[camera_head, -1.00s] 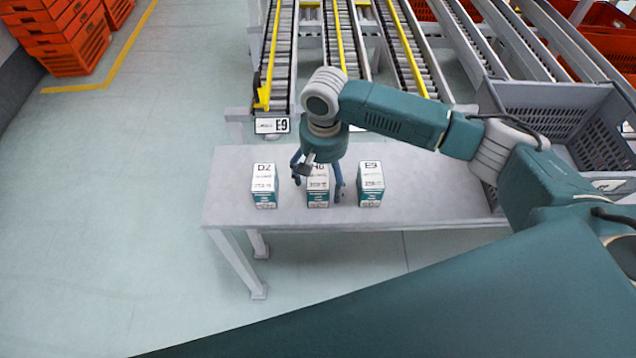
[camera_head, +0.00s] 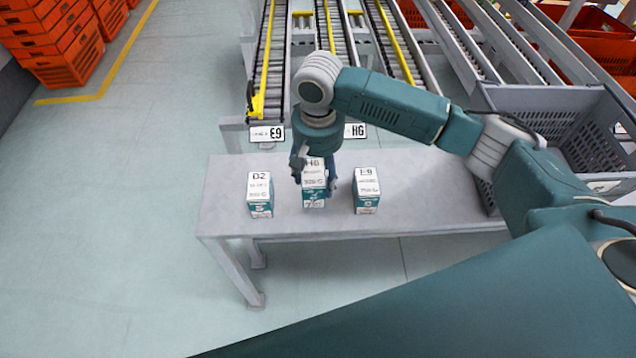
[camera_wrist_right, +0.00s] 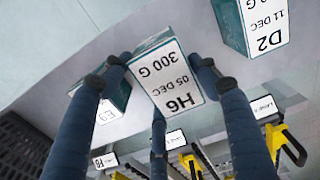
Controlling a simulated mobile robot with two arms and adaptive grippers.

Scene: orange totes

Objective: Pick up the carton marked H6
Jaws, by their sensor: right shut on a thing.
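The carton marked H6 (camera_head: 314,189) is white on top with teal lower sides. It is held upright slightly above the grey table (camera_head: 430,195), between two other cartons. My right gripper (camera_head: 313,177) comes down from above and is shut on it, with fingers on opposite sides. In the right wrist view the H6 label (camera_wrist_right: 175,82) faces the camera, between the blue fingers of my gripper (camera_wrist_right: 162,66). The carton's underside is hidden. My left gripper is not in view.
Carton D2 (camera_head: 260,195) stands to the left and the carton marked E9 (camera_head: 366,190) close to the right; E9 also shows in the right wrist view (camera_wrist_right: 112,106). A grey crate (camera_head: 550,97) is at the right. Roller conveyors (camera_head: 335,35) lie behind the table.

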